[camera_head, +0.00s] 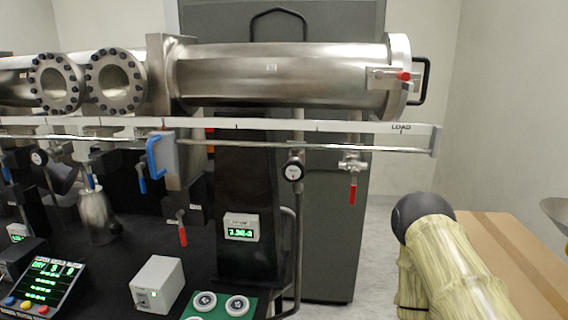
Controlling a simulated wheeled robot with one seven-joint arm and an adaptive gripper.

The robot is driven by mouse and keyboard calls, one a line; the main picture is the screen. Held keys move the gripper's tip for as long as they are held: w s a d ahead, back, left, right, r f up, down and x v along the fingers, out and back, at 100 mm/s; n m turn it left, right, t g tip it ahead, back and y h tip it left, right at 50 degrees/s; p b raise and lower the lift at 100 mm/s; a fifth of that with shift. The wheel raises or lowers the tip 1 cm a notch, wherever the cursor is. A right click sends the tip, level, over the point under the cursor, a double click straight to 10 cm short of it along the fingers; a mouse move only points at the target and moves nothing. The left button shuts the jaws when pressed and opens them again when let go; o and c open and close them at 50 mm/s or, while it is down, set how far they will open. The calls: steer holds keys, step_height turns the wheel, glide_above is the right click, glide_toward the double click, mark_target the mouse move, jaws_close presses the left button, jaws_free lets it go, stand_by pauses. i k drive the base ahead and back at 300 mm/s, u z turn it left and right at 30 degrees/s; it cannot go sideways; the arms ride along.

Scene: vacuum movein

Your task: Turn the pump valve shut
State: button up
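Several lever valves hang below the steel vacuum tube (280,75). One has a red lever (183,232) pointing down, low at centre left. Another, on a small steel fitting (352,163) under the tube's right end, has a red lever (353,191) pointing straight down. A blue lever (142,180) hangs at the left, with another blue lever (89,182) further left. Their labels are too small to read, so I cannot tell which is the pump valve. My sleeved arm with a dark rounded part shows at the lower right, apart from the valves. My gripper's fingers are not in view.
A long rail (330,142) with a blue-handled slider (162,158) crosses in front. A round gauge (294,171) sits on a vertical pipe. A readout panel (48,284), white box (157,284) and green mat (222,314) lie below. A cardboard-coloured surface (505,245) is at right.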

mark_target(293, 170)
steer(key=z, duration=1.45)
steer(key=k, duration=0.4)
steer(key=u, duration=1.25)
